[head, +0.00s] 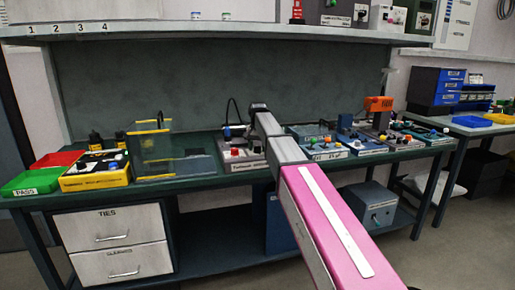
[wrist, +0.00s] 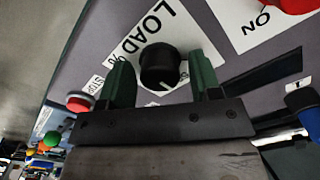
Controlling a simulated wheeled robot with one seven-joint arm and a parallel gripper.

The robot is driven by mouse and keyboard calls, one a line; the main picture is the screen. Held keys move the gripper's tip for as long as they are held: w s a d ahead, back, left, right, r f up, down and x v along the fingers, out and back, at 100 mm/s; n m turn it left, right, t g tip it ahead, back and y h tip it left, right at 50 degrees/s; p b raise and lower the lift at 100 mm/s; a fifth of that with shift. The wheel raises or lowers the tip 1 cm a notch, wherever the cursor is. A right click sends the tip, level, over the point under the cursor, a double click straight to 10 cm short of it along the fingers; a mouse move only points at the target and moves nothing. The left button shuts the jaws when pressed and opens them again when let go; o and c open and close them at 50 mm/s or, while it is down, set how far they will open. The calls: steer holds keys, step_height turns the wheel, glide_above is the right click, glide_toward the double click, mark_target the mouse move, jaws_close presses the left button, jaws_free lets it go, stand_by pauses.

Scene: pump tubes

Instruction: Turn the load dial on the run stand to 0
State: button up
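The load dial (wrist: 160,66) is a round black knob on a white plate lettered "LOAD %" in the wrist view. A small white mark shows at its lower edge; the scale figures are too hidden or small to read. My gripper (wrist: 160,62) has its two green fingers on either side of the knob, with a visible gap at each side. It is open. In the head view, a grey unit with a red button (head: 235,152) sits below my arm's end, probably the run stand. My fingers and the dial cannot be made out there.
In the wrist view a red button (wrist: 79,101) lies left of the fingers. A red control (wrist: 292,4) by "ON" is at upper right, and a blue part (wrist: 303,103) is at the right edge. A clear yellow-edged box (head: 155,152) stands left on the bench.

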steer(key=c, duration=0.7)
steer(key=n, duration=0.4)
steer(key=shift+n, duration=2.4)
steer(key=o, duration=0.9)
steer(key=shift+o, duration=0.2)
steer(key=shift+r, duration=0.1)
